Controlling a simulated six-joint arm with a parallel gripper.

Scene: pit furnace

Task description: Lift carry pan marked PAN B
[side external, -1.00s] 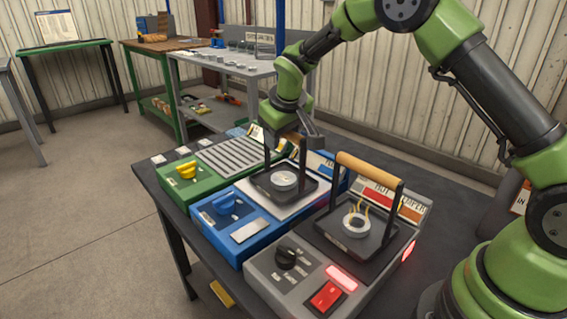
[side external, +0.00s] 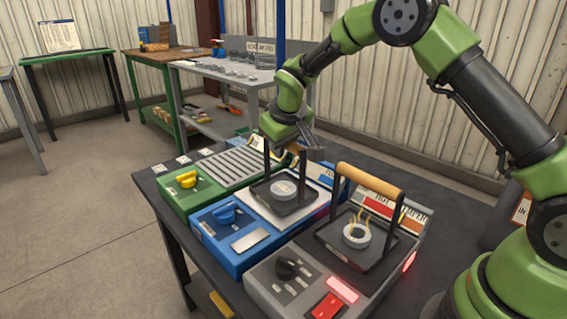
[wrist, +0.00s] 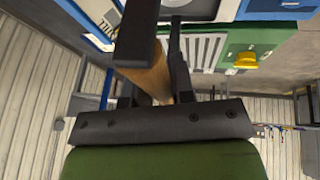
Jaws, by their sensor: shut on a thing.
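A black square carry pan (side external: 284,206) with two uprights and a wooden handle is over the white plate of the blue unit (side external: 222,245) in the side view. A grey round piece (side external: 284,190) sits in it. My gripper (side external: 297,150) is shut on its handle from above. The wrist view shows the wooden handle (wrist: 148,72) between the fingers. I cannot read a mark on this pan, nor tell if it is clear of the plate. A second carry pan (side external: 345,262) with a wooden handle stands on the grey unit in front, with a pale ring in it.
The grey unit (side external: 286,290) has a black knob, a red switch and glowing red lights. The green unit (side external: 187,198) with slats and a yellow knob is behind. The second pan's tall handle (side external: 370,180) stands close to the right.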

